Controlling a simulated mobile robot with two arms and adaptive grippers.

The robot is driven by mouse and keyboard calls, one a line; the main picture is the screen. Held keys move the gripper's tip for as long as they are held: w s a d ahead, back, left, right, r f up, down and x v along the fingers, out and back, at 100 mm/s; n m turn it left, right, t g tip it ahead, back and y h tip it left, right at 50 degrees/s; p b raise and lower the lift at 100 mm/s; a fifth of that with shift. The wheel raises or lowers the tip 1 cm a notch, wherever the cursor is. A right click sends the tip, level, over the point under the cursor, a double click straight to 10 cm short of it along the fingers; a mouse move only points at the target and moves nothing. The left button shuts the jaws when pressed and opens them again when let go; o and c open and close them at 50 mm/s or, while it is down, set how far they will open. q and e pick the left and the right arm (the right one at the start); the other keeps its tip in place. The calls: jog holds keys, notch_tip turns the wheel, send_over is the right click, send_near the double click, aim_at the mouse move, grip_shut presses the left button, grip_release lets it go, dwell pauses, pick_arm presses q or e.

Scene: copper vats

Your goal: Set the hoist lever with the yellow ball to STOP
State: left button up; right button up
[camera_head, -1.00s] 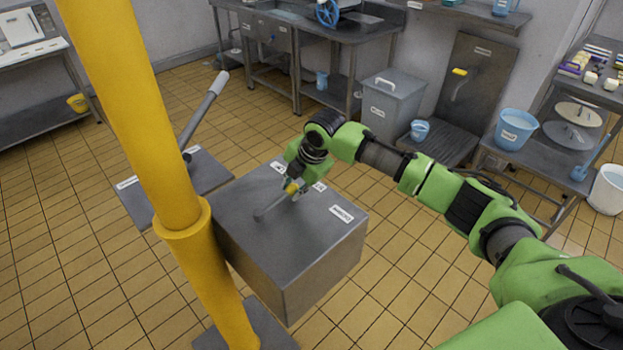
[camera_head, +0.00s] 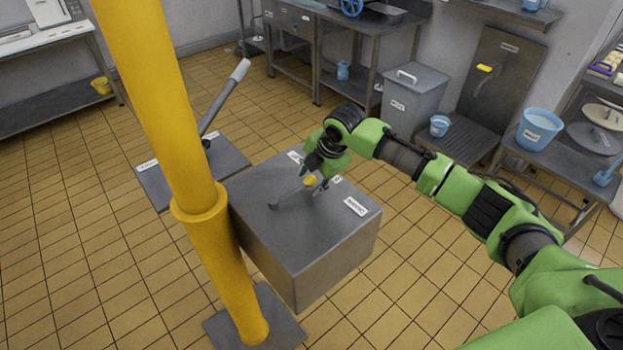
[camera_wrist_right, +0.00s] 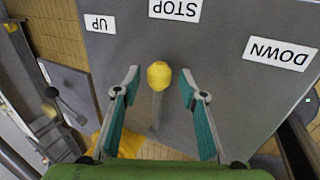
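The hoist lever's yellow ball (camera_head: 310,181) sits on a thin grey rod that rises at a slant from the top of a grey metal box (camera_head: 300,255). In the right wrist view the ball (camera_wrist_right: 159,76) lies just below the STOP label (camera_wrist_right: 174,9), between the UP label (camera_wrist_right: 99,23) and the DOWN label (camera_wrist_right: 281,53). My right gripper (camera_wrist_right: 160,84) is open, with one finger on each side of the ball and a visible gap on both sides. In the head view the right gripper (camera_head: 314,176) is at the ball, over the box. My left gripper is not in view.
A thick yellow post (camera_head: 172,120) stands beside the box. Behind it, a larger grey lever (camera_head: 223,97) rises from a low plate. A grey bin (camera_head: 412,98), blue buckets (camera_head: 538,128) and metal tables line the back. Tiled floor is free around the box.

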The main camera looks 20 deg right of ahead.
jog(key=shift+r, duration=0.15)
jog(key=v, duration=1.1)
jog(key=shift+r, duration=0.3)
jog(key=shift+s, duration=0.2)
